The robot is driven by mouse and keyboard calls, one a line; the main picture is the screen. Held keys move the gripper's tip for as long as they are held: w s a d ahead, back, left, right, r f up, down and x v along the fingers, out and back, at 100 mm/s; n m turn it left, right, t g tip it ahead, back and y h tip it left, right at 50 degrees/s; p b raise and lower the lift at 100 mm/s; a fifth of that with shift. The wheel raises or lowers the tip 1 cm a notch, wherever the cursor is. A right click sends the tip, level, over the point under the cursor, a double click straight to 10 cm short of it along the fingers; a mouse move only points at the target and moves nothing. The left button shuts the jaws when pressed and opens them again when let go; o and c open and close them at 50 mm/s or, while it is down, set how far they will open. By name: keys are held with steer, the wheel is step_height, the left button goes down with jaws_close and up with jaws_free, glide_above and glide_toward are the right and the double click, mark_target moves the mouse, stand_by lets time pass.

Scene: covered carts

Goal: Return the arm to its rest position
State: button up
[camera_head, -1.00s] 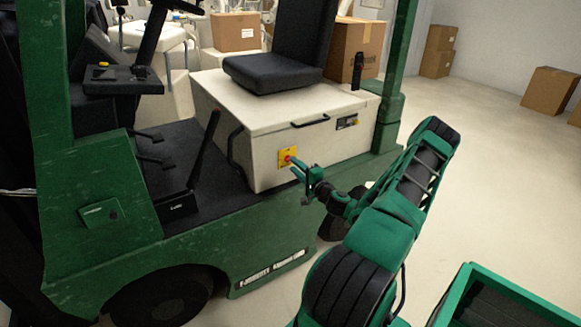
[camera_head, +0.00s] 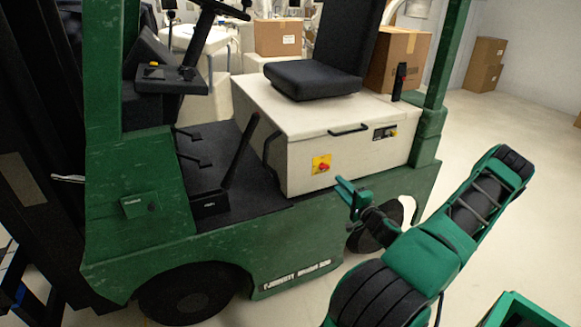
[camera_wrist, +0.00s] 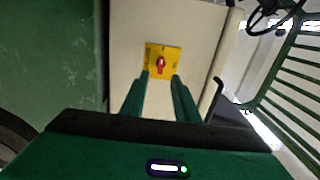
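My gripper (camera_head: 349,190) is in front of the forklift's cream seat box, low and to the right of a yellow switch plate (camera_head: 315,170) with a red knob (camera_head: 323,167). In the wrist view, my two green fingers (camera_wrist: 160,76) stand apart with nothing between them. The yellow plate (camera_wrist: 151,50) and red knob (camera_wrist: 160,65) lie beyond their tips. The head view shows a gap between gripper and knob. My green and black arm reaches in from the lower right, bent at its elbow.
The green forklift (camera_head: 128,205) fills the left and middle, with its black seat (camera_head: 315,78) on the cream box (camera_head: 345,155). A green-rimmed container (camera_head: 520,310) is at the lower right. Cardboard boxes (camera_head: 485,65) stand behind. Pale floor is open on the right.

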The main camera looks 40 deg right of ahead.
steer(key=a+r+n+g+y, duration=0.2)
steer(key=a+n+g+y, duration=1.1)
steer(key=a, duration=1.1)
steer(key=s+a+r+g+h, duration=0.1)
steer(key=s+r+h, duration=0.2)
steer(key=s+r, duration=0.3)
steer(key=s+a+r+g+h, duration=0.1)
steer(key=s+r+g+h, duration=0.1)
steer(key=s+r, duration=0.4)
steer(key=s+a+r+n+g+h, duration=0.1)
steer(key=s+r+h, duration=0.2)
steer(key=s, duration=1)
step_height(320, 180, up, 4)
steer(key=shift+s+a+f+g+h, duration=0.2)
steer(key=shift+s+a+g+h, duration=0.15)
steer(key=shift+a+g+h, duration=0.05)
